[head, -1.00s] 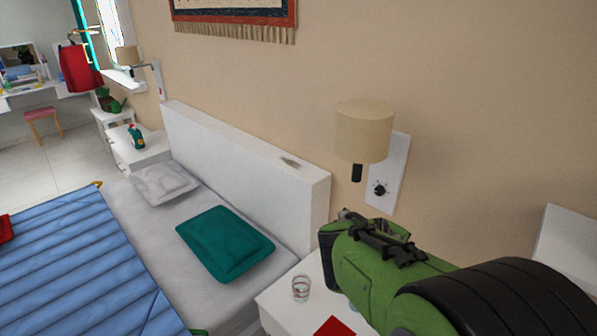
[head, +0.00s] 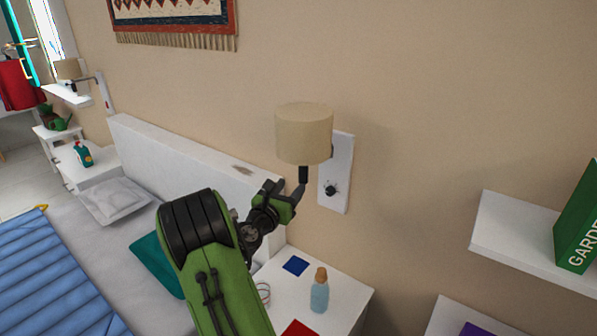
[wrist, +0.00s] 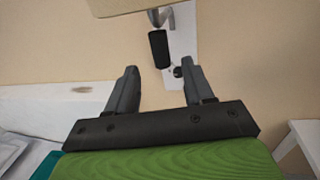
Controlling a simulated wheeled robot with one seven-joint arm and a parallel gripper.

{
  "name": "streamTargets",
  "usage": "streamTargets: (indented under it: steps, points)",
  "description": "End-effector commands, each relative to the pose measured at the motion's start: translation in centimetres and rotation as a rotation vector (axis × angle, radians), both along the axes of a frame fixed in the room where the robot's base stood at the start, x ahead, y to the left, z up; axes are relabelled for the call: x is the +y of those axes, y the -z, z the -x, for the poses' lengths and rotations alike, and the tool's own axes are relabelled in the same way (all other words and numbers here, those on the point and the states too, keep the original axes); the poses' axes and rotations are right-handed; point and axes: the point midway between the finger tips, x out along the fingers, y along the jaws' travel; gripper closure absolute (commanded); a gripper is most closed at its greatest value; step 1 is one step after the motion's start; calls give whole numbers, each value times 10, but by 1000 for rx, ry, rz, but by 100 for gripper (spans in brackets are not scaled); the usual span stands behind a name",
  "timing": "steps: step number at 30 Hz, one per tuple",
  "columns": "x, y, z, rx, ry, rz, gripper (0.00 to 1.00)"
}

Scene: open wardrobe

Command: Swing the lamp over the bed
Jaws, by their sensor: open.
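The near wall lamp (head: 304,133) has a beige drum shade, a black handle (head: 303,174) hanging below it, and a white wall plate (head: 338,180) with a black knob. My gripper (head: 287,190) is just below and left of the handle in the head view. In the wrist view my gripper (wrist: 158,80) is open and empty, and the black handle (wrist: 159,49) shows ahead of the fingertips, between their lines. The shade's lower edge (wrist: 125,5) is at the top there. The bed (head: 75,235) lies left of the lamp, partly hidden by my arm.
A white nightstand (head: 345,290) below the lamp holds a blue bottle (head: 320,292), a glass, and blue and red flat items. A white headboard (head: 150,150) is left of the lamp. A shelf (head: 510,235) with a green book juts out at right. A second lamp (head: 68,69) is far left.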

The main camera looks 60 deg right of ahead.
Motion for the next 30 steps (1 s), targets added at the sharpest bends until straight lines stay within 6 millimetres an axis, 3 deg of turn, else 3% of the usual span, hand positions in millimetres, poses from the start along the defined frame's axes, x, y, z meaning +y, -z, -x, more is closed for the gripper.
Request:
streamTargets:
  steps: [6,10,15,22,30]
  points:
    - [-56,-2,-1,-5,4,-1,48]
    - [-81,-1,-2,-4,2,-1,48]
    - [-95,0,-4,-4,-2,-2,48]
    - [-95,0,-5,-2,-2,-3,48]
    - [-95,0,-4,-3,-2,-3,89]
